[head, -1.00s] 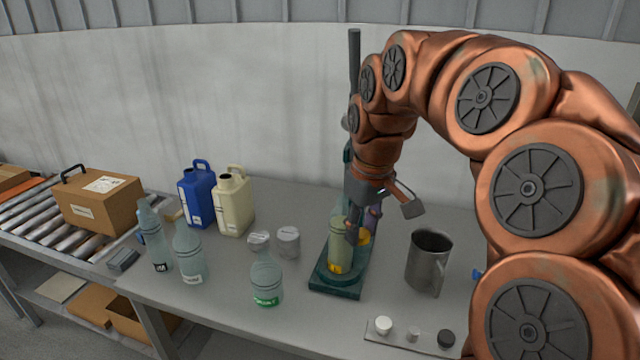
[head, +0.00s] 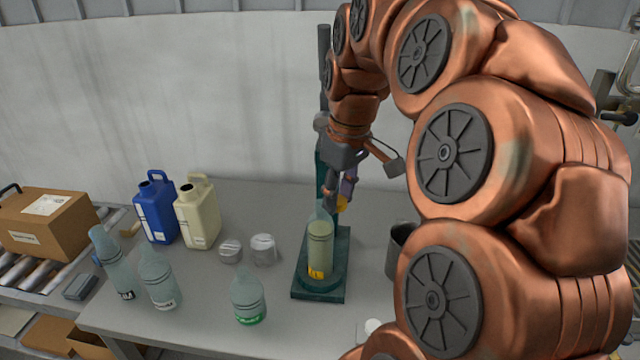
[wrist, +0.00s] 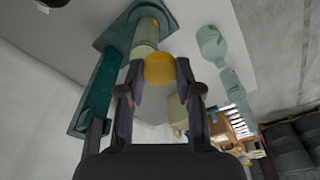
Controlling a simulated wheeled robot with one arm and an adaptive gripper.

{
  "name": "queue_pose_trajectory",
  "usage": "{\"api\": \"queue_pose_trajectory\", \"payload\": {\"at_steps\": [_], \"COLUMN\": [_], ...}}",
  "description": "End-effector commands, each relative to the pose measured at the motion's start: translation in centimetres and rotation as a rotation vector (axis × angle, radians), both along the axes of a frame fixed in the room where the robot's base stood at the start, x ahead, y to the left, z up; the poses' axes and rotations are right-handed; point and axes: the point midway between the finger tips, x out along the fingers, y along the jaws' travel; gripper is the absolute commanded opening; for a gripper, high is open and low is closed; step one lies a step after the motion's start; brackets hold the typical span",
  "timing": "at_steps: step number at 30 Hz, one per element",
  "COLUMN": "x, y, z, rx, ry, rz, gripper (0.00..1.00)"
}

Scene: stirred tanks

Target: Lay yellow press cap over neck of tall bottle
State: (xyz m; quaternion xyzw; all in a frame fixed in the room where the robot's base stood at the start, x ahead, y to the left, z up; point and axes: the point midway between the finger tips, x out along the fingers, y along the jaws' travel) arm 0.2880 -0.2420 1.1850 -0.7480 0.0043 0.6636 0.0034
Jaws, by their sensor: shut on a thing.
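My gripper (head: 338,196) is shut on the yellow press cap (head: 342,204). The cap also shows between the fingertips in the wrist view (wrist: 159,68). A tall greenish bottle (head: 319,248) with a yellow label stands upright on the base of a dark green press stand (head: 318,291). The cap is close to the bottle's neck, at about its height and slightly right in the head view. In the wrist view the bottle (wrist: 147,32) is just beyond the cap. I cannot tell whether they touch. The fingers hide part of the cap.
Clear bottles (head: 248,298) (head: 158,279) (head: 114,264) and two grey lids (head: 263,249) (head: 230,251) stand left of the press. Blue (head: 157,209) and cream (head: 197,213) jugs stand behind. A metal mug (head: 397,250) is at right, partly hidden by my arm.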

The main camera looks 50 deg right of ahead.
Motion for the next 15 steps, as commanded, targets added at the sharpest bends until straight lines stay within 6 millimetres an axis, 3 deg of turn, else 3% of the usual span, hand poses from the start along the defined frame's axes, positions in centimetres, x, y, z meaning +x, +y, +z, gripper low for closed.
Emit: {"api": "queue_pose_trajectory", "payload": {"at_steps": [9, 15], "x": [4.6, 6.3], "y": [-2.2, -2.9], "z": [-0.3, -0.6], "rx": [0.001, 0.001], "ry": [0.004, 0.002], "rz": [0.004, 0.004], "gripper": [0.25, 0.25]}}
